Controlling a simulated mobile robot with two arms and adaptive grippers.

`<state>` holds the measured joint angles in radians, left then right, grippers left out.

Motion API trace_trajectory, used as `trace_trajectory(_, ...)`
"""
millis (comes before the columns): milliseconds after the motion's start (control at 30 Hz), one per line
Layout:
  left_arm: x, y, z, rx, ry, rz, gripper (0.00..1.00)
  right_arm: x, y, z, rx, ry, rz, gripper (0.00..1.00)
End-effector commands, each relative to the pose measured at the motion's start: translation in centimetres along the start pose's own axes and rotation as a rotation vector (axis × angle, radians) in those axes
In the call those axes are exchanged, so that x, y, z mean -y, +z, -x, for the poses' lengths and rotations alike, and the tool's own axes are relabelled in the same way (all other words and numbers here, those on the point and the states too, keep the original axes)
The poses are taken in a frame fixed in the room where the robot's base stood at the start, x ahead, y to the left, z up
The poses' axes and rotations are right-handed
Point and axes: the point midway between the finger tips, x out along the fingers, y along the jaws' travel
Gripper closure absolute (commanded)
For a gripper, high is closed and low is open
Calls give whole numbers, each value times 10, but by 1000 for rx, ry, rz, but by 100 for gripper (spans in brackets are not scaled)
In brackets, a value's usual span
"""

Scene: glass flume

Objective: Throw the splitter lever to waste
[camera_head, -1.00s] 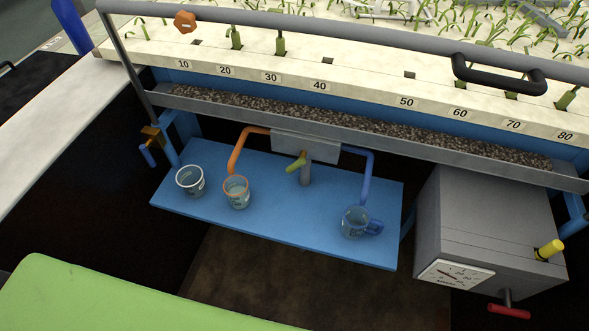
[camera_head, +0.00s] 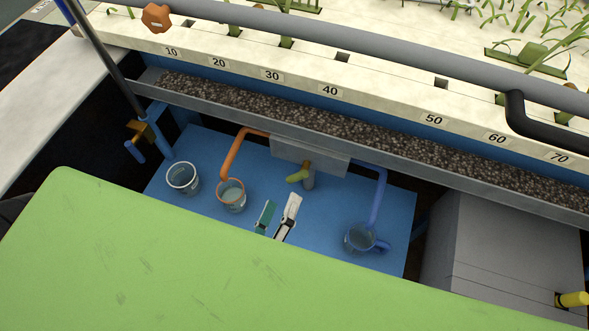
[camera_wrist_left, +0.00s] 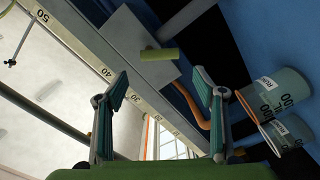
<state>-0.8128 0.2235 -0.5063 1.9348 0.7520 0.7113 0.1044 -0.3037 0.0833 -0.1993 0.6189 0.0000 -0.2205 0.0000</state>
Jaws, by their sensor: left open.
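The splitter lever (camera_head: 297,177) is a short yellow-green handle at the front of a grey splitter box (camera_head: 305,155), pointing left toward the orange pipe side. In the left wrist view the lever (camera_wrist_left: 160,54) lies beyond and between my fingers. An orange pipe (camera_head: 232,152) runs from the box to an orange-rimmed cup (camera_head: 231,196). My right gripper is not in view.
A white-rimmed cup (camera_head: 183,179) stands left on the blue shelf (camera_head: 212,148). A gravel-filled channel (camera_head: 330,135) runs above the shelf. A grey box (camera_head: 500,250) stands at right.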

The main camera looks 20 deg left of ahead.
Motion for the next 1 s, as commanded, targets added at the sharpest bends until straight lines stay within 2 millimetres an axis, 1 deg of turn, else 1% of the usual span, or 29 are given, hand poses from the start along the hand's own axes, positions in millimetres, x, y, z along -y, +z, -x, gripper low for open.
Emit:
trace_trajectory(33,-3,-2,-13,-4,3,0,37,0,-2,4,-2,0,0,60)
trace_trajectory(200,-2,-1,-49,-2,1,-1,37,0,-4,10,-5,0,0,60)
trace_trajectory(300,-2,-1,-65,-1,2,-2,37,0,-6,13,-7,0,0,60)
trace_trajectory(400,-1,0,-77,0,1,-2,37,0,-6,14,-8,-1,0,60)
trace_trajectory(600,0,0,-88,1,-1,-2,37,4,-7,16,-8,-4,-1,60)
trace_trajectory(833,1,1,-88,2,-1,-2,37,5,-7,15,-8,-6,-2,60)
trace_trajectory(867,1,1,-88,2,-1,-2,39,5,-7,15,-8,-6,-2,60)
trace_trajectory(900,1,1,-88,2,-1,-2,50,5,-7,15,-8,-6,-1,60)
trace_trajectory(967,0,1,-88,2,-1,-3,65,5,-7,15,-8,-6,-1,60)
trace_trajectory(1000,0,1,-88,2,-1,-3,76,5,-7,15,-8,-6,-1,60)
